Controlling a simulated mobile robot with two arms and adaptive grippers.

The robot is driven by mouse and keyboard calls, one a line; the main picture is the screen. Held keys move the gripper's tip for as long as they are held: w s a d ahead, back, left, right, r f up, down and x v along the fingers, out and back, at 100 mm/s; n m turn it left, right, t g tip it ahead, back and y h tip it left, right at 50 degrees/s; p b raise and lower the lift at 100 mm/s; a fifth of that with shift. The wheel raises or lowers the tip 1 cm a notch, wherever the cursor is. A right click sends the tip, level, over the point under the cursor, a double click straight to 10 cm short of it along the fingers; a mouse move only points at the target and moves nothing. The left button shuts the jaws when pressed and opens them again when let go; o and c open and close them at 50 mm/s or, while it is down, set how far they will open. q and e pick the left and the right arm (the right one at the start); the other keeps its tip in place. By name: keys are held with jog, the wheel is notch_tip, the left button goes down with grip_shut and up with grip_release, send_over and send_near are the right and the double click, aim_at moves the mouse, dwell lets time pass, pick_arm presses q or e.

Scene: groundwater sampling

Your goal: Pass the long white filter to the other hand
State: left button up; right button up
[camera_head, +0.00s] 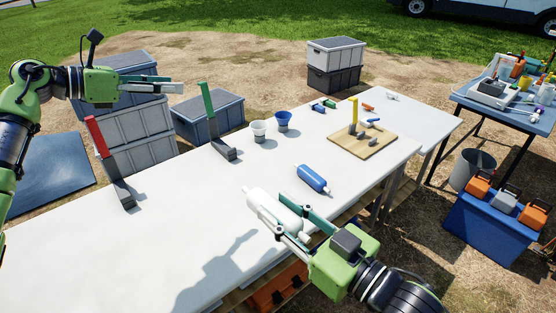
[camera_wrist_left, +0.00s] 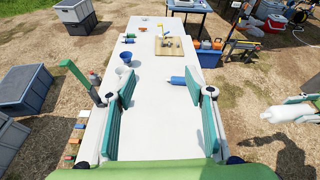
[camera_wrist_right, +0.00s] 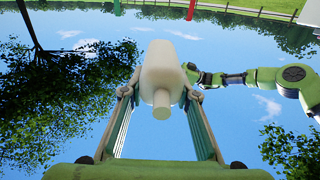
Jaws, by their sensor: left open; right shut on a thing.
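The long white filter (camera_head: 272,212) is a white cylinder with narrow ends, held above the white table (camera_head: 195,257) near its front. My right gripper (camera_head: 290,222) is shut on it, and the filter also shows between the fingers in the right wrist view (camera_wrist_right: 161,75). My left gripper (camera_head: 170,88) is at the upper left in the head view, well apart from the filter. It is open and empty, with its fingers spread in the left wrist view (camera_wrist_left: 157,100). The filter shows there at the right edge (camera_wrist_left: 290,113).
A blue-and-white filter (camera_head: 312,179) lies on the table. A white cup (camera_head: 258,131) and a blue cup (camera_head: 283,121) stand behind it. A green upright stand (camera_head: 212,118) and a red one (camera_head: 105,155) line the far edge. A wooden board (camera_head: 362,142) lies right. The table's left part is clear.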

pick_arm(q)
jog(key=s+d+r+m+g, duration=0.1)
jog(key=s+d+m+g, duration=0.15)
jog(key=d, duration=0.55)
jog(key=s+d+r+m+g, duration=0.1)
jog(key=s+d+m+g, duration=0.1)
jog(key=s+d+m, duration=0.35)
pick_arm(e)
jog(key=shift+s, duration=0.1)
pick_arm(q)
jog(key=m+y, duration=1)
jog(key=y, duration=0.5)
send_near(263, 194)
jog(key=shift+s+a+r, duration=0.1)
jog(key=shift+r, duration=0.35)
jog(key=shift+a+f, duration=0.1)
jog(key=shift+f, duration=0.3)
jog(key=x, duration=1.1)
